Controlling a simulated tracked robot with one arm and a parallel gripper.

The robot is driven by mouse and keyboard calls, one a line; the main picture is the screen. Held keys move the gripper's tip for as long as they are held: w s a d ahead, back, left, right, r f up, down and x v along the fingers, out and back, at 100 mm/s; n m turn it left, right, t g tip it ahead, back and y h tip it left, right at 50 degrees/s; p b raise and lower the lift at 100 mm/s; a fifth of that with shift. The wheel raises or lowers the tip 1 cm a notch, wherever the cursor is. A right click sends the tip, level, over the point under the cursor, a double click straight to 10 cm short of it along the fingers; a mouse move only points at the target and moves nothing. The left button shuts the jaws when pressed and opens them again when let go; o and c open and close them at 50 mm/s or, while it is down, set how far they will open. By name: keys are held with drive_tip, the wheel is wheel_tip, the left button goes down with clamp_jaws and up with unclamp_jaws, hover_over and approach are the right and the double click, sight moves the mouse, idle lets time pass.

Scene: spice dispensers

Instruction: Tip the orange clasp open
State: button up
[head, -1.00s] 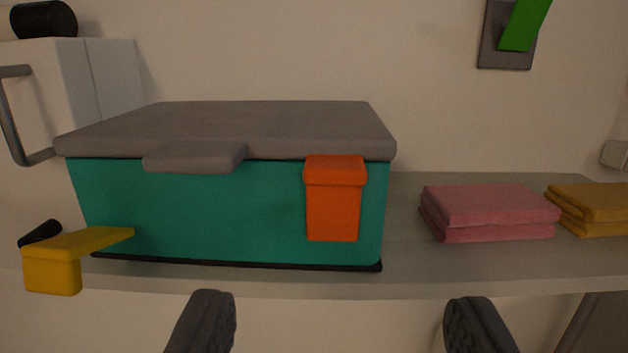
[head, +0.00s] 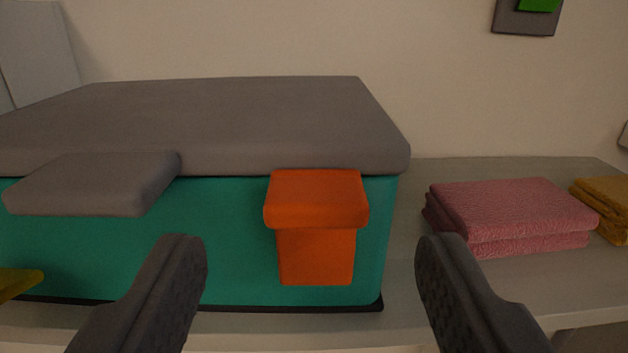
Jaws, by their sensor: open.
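The orange clasp (head: 316,240) is on the front of the teal box (head: 230,250), near its right end. It is a small block with a wider top part that sticks out just under the grey lid (head: 230,120). The lid lies flat and closed on the box. My gripper (head: 312,245) is open, with one dark finger on each side of the clasp in the picture. The fingers look to be in front of the box, and nothing is between them but the view of the clasp. I see no contact.
A grey tab (head: 95,184) juts from the lid's front edge at left. A yellow piece (head: 18,282) shows at the far left. Folded pink cloth (head: 510,215) and yellow cloth (head: 603,205) lie on the shelf (head: 405,292) at right. A green switch (head: 540,4) is on the wall.

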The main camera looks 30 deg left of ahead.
sight(319, 219)
drive_tip(key=shift+w+a+f, duration=0.2)
drive_tip(key=shift+w+a, duration=0.1)
drive_tip(key=shift+w, duration=0.3)
drive_tip(key=shift+w+a+r, duration=0.2)
drive_tip(key=shift+w+a, duration=0.25)
drive_tip(key=shift+w+a+f, duration=0.1)
drive_tip(key=shift+w+a, duration=0.15)
drive_tip(key=shift+w, duration=0.4)
